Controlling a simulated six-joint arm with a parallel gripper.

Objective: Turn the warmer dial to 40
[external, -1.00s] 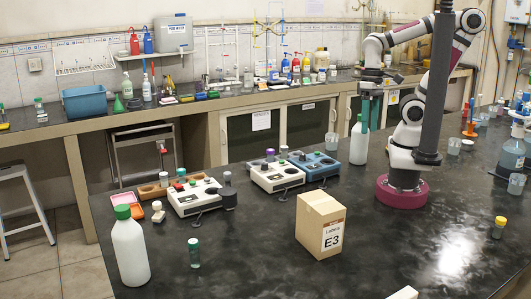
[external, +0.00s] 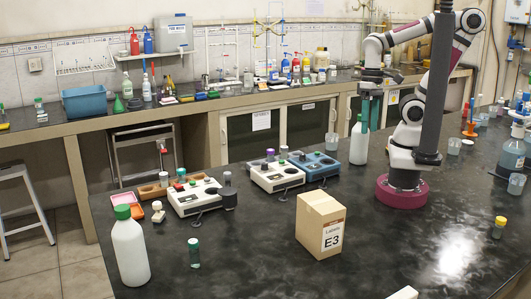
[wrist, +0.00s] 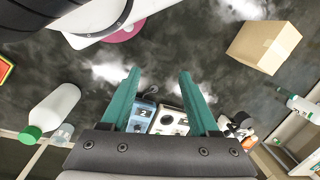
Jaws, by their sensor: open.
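Several block units with dials stand on the dark bench: a white unit (external: 196,197) on the left, a white unit (external: 275,176) in the middle and a blue unit (external: 316,165) on the right. I cannot tell which one is the warmer, and the dial markings are too small to read. In the wrist view the blue unit (wrist: 142,112) and a white unit (wrist: 170,122) show partly between the teal fingers, cut off by the gripper body. My gripper (external: 370,125) is open and empty, high above the bench, to the right of the units; its fingers (wrist: 160,74) are spread apart.
A white bottle (external: 358,143) stands upright close beneath my gripper. A cardboard box (external: 320,226) marked E3 stands front of the units, and a green-capped bottle (external: 129,246) at front left. A dark vertical post (external: 435,85) stands by my arm. The bench front is mostly clear.

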